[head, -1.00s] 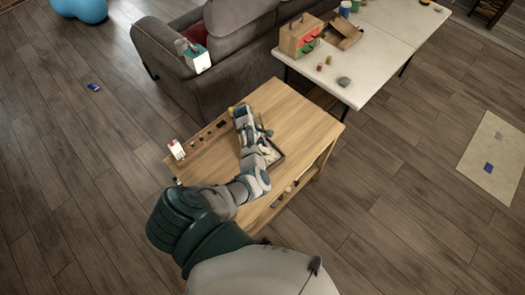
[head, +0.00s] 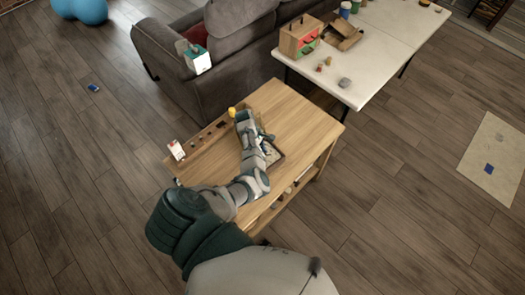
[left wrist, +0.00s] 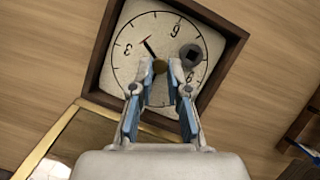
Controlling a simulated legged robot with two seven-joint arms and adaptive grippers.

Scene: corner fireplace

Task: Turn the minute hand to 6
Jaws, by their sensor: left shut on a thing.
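The clock (left wrist: 137,85) fills the upper middle of the left wrist view, a pale face in a dark square frame. It looks turned: the 6 is at the top, the 3 at left, the 9 at right. A dark hand with a reddish tip (left wrist: 148,44) points between 3 and 6; I cannot tell whether it is the minute hand. The fingers hide the lower face. A grey round piece with a dark square (left wrist: 191,55) sits right of the knob. My right gripper is out of view.
The clock lies on the wooden table (head: 300,116), partly under my left arm. A sofa (head: 240,50) and white table (head: 375,60) stand behind.

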